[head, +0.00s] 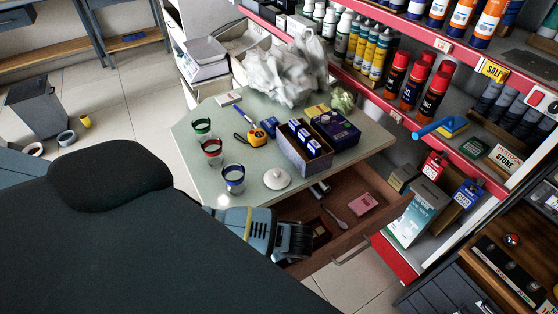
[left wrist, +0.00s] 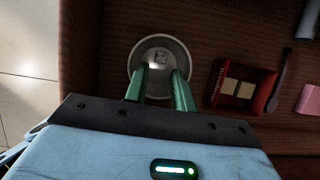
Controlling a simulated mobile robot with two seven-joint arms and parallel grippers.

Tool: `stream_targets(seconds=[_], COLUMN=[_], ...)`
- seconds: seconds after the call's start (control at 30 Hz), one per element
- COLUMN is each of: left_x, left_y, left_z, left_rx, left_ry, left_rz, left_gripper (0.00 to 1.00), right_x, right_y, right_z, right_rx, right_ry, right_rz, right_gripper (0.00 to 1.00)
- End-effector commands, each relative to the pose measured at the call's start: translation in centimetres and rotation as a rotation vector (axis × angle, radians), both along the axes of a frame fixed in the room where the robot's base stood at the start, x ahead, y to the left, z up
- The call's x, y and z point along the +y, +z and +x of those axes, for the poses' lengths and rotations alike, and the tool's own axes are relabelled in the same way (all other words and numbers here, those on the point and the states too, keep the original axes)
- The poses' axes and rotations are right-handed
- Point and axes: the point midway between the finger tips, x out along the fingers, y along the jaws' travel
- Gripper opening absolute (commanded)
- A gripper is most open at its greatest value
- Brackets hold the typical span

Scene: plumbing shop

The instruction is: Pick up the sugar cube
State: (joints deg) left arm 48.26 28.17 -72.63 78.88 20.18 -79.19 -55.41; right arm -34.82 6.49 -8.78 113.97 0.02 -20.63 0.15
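A small pale cube (left wrist: 161,57), which looks like the sugar cube, lies inside a round white bowl (left wrist: 133,62) in the open drawer (head: 352,232). My left gripper (left wrist: 161,77) is open, its two green fingers apart and over the near part of the bowl, with nothing visible between them. I cannot tell how high the fingertips are above the cube. In the head view my left gripper (head: 294,241) is over the front left of the drawer and hides the bowl. A white knobbed lid (head: 277,179) lies on the tabletop. My right gripper is not in view.
Right of the bowl are an open red box (left wrist: 268,92) with tan squares, a spoon (left wrist: 284,75) and a pink block (left wrist: 309,99). The tabletop (head: 215,113) above carries cups, boxes and a tape measure. A stocked red shelf (head: 465,160) stands at the right.

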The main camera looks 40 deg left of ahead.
Motion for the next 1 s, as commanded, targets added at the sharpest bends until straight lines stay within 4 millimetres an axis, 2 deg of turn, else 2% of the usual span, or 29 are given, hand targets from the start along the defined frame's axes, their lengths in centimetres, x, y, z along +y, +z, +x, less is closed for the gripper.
stream_targets(seconds=[0.03,0.17,0.47,0.67,1.0], left_x=[0.2,0.7,0.8,0.8,0.9], left_y=[-1.0,-2.1,-2.2,-2.2,-2.2], left_z=[0.0,0.2,0.4,0.4,0.4], left_rx=[0.005,0.004,0.000,0.000,0.000], left_ry=[0.000,-0.001,-0.001,0.000,0.000], left_rz=[0.001,0.001,0.000,0.000,0.000], left_gripper=[0.25,0.25,0.25,0.00,0.00], right_x=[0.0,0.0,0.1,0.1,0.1], right_y=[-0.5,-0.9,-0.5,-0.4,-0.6], right_z=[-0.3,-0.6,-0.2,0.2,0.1], right_rx=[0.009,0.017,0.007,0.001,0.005], right_ry=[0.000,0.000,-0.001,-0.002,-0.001], right_rz=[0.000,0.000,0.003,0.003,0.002], right_gripper=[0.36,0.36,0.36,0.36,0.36])
